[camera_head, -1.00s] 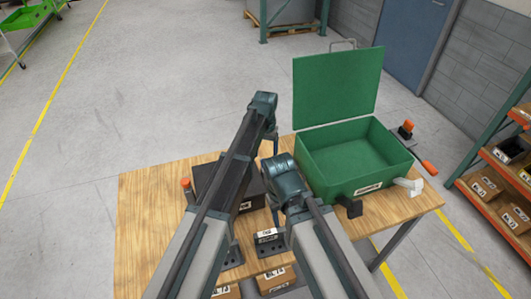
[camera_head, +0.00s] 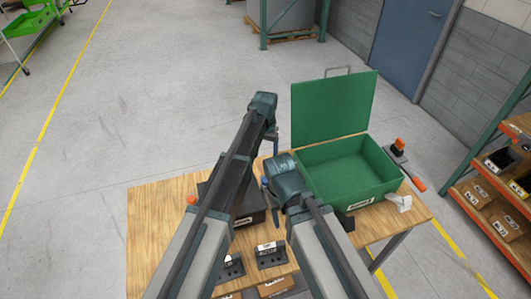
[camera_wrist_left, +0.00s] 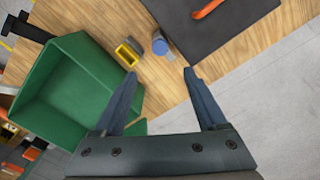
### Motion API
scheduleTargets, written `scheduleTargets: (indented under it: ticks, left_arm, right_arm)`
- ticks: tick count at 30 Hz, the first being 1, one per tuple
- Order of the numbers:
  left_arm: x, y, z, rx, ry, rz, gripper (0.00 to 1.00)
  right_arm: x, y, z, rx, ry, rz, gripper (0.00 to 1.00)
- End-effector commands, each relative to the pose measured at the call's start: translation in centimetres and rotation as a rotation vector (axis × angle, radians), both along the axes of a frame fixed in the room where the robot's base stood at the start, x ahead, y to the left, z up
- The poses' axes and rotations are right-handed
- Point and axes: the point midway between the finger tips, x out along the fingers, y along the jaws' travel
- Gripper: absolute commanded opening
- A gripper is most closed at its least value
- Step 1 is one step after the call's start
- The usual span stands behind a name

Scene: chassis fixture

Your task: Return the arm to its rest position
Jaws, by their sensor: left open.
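My left arm (camera_head: 232,165) reaches up over the table from the left in the head view; its bent joint hides most of the gripper there. In the left wrist view my left gripper (camera_wrist_left: 160,74) has its two fingers spread with nothing between them. It is above the table, beside the green box (camera_wrist_left: 62,92). My right arm (camera_head: 318,235) shows in the head view, bent at a joint near the box's left side.
The wooden table (camera_head: 150,225) carries the open green box (camera_head: 350,165), a dark case (camera_head: 250,200) and small black blocks (camera_head: 270,254). A yellow socket (camera_wrist_left: 128,54) and a blue knob (camera_wrist_left: 160,45) are near the left fingertips. An orange-topped tool (camera_head: 398,150) lies right of the box.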

Motion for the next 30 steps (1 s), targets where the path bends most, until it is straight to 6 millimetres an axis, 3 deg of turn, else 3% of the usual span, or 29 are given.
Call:
scheduleTargets:
  ticks: [4,7,15,21,25,30]
  left_arm:
    - [-0.4,0.1,-0.4,0.001,0.001,-0.001,0.74]
    - [-2.8,0.6,-2.2,0.008,0.002,-0.003,0.74]
    - [-15.8,3.6,-11.0,0.059,0.011,-0.022,0.74]
    - [-23.2,5.7,-15.5,0.092,0.015,-0.032,0.74]
    - [-25.8,6.5,-16.9,0.105,0.017,-0.035,0.74]
    - [-26.9,6.7,-17.1,0.109,0.026,-0.041,0.74]
  right_arm:
    - [0.0,0.0,-0.4,0.000,0.000,0.000,0.50]
    - [0.0,0.0,-2.3,-0.001,-0.001,0.001,0.50]
    - [0.1,0.0,-11.1,-0.002,-0.007,0.004,0.50]
    - [0.2,0.0,-15.6,-0.001,-0.010,0.006,0.50]
    - [0.3,0.0,-17.0,-0.002,-0.012,0.007,0.50]
    - [0.1,0.0,-17.3,-0.002,-0.004,0.009,0.50]
